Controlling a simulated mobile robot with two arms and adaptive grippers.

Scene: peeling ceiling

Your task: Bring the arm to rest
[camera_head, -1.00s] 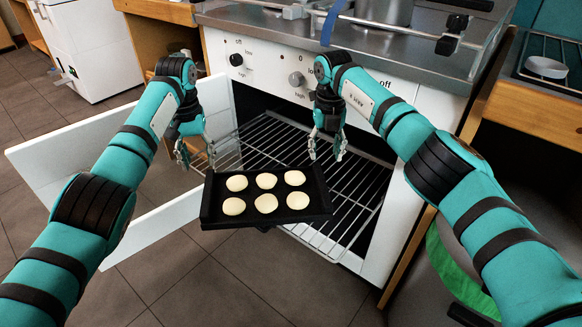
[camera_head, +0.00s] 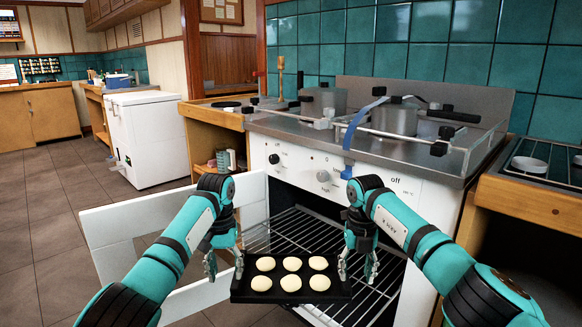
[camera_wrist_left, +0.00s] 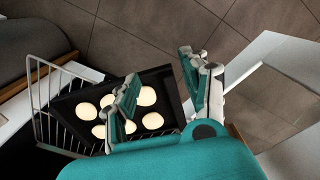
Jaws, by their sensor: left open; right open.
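My left gripper (camera_head: 224,264) is open beside the left end of a black baking tray (camera_head: 290,299). My right gripper (camera_head: 358,267) is open near the tray's right end. The tray holds several pale round dough pieces (camera_head: 291,264) and sits at the front of the oven rack (camera_head: 318,242). In the left wrist view, the left gripper's fingers (camera_wrist_left: 160,95) are spread apart, one over the tray (camera_wrist_left: 165,78) in that picture and one over the floor side. Whether either gripper touches the tray is hard to tell.
The white oven door (camera_head: 112,232) stands open at the left. The stove top (camera_head: 290,127) above carries pots (camera_head: 394,117). A wooden counter (camera_head: 520,205) stands at the right. Tiled floor (camera_head: 50,230) lies clear at the left, and a white chest appliance (camera_head: 150,140) stands behind.

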